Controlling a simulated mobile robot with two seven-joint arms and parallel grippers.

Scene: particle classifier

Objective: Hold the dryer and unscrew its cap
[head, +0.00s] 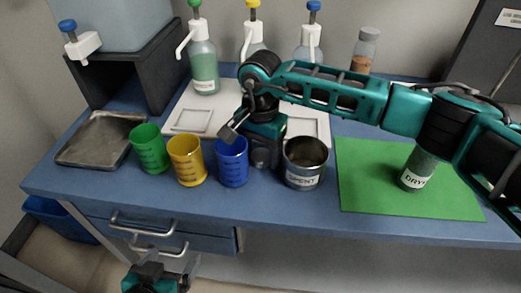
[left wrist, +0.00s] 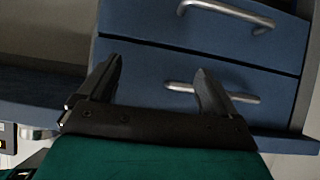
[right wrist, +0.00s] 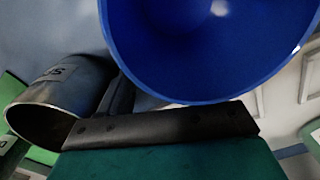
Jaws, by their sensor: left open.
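The dryer (head: 416,170) is a dark grey-green bottle with a white label, standing on the green mat (head: 365,190) at the right of the table. My right arm crosses in front of its top, so its cap is hidden. My right gripper (head: 262,160) points down between the blue cup (head: 232,165) and the metal cup (head: 304,165), well left of the dryer. In the right wrist view the blue cup (right wrist: 210,45) covers much of its jaws, so I cannot tell their state. My left gripper (head: 160,266) is open and empty, low in front of the drawers (left wrist: 190,70).
Green (head: 150,148) and yellow (head: 187,162) cups stand left of the blue one. A grey tray (head: 78,160) lies at the far left. Pump bottles and a small capped bottle (head: 364,52) stand at the back. The mat's left part is free.

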